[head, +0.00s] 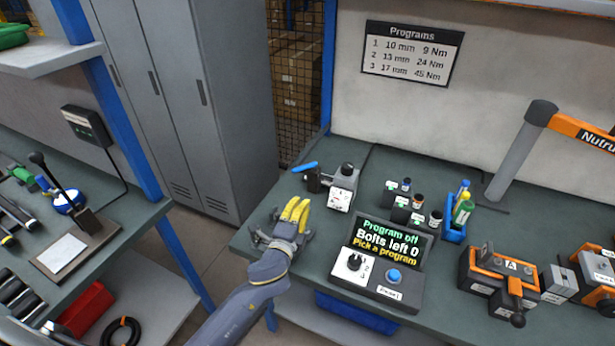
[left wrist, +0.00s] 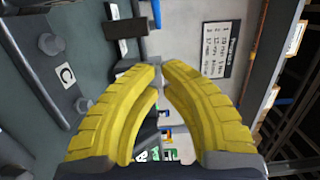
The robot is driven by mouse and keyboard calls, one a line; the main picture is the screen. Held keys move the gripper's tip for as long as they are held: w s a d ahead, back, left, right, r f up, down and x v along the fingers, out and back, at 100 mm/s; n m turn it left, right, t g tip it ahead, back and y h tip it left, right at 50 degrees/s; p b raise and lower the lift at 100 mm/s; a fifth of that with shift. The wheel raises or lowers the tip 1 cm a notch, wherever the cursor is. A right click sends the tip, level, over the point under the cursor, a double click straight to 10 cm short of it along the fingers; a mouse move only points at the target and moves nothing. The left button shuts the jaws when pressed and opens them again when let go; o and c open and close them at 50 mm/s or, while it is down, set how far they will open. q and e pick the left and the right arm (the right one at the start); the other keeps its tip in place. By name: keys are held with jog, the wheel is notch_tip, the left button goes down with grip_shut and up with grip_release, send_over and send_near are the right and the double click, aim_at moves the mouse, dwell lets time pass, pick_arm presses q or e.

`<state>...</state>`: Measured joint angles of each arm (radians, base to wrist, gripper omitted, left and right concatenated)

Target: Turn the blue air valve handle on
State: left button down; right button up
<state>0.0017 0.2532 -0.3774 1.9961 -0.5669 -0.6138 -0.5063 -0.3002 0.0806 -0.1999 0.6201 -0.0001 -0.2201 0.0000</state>
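The blue air valve handle (head: 304,167) is a short bar, seen slightly tilted, on top of a dark valve body (head: 314,181) at the back left of the right-hand bench. My left gripper (head: 298,204) has yellow fingers and is in front of the valve, apart from the handle. In the left wrist view the fingertips (left wrist: 160,66) are almost together, with only a narrow gap and nothing held. That view also shows what looks like the handle at the top edge (left wrist: 157,12), beyond the fingertips. My right gripper is not in view.
A gauge unit (head: 343,188) stands right of the valve, with several small bottles (head: 418,200) further right. The program display box (head: 385,262) is right of my left gripper. Lockers (head: 190,100) stand behind.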

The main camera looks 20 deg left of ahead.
pick_arm(q)
jog(key=shift+a, duration=0.15)
send_near(309, 168)
jog(key=w+d, duration=0.2)
jog(key=d, duration=0.1)
jog(key=shift+w+a, duration=0.65)
jog(key=shift+w, duration=0.25)
jog(key=shift+w+a, duration=0.7)
jog(key=shift+w, duration=0.25)
jog(key=shift+w+a+m+h, duration=0.1)
jog(key=shift+a+m+h, duration=0.1)
jog(key=shift+m+h, duration=0.3)
